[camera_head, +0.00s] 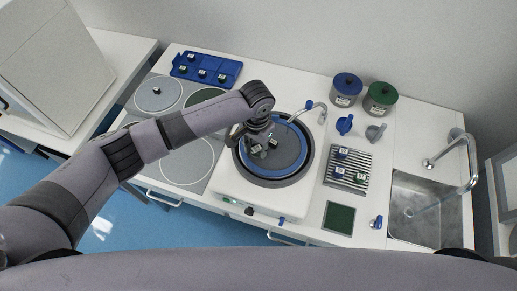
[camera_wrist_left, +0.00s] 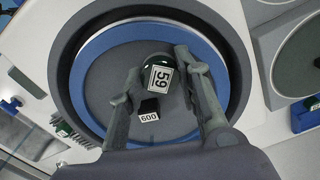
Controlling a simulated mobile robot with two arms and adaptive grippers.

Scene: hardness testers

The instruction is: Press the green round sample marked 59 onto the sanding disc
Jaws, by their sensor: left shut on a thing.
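The green round sample marked 59 (camera_wrist_left: 158,78) shows its white label in the left wrist view. My left gripper (camera_wrist_left: 157,70) is shut on it, one finger on each side. It is over the grey sanding disc (camera_wrist_left: 105,68), inside the blue ring; I cannot tell whether its underside touches the disc. A small black block marked 600 (camera_wrist_left: 148,108) is beside the sample. In the head view my left gripper (camera_head: 259,147) reaches in over the sanding disc (camera_head: 292,150), and its fingers partly hide the sample. My right gripper is not in view.
A curved tap (camera_head: 310,110) reaches over the disc's edge. A blue tray (camera_head: 206,68) with several samples is at the back left. A ribbed rack (camera_head: 348,167) with samples, a green pad (camera_head: 339,218), a blue jar (camera_head: 346,90), a green jar (camera_head: 380,99) and a sink (camera_head: 425,209) are at right.

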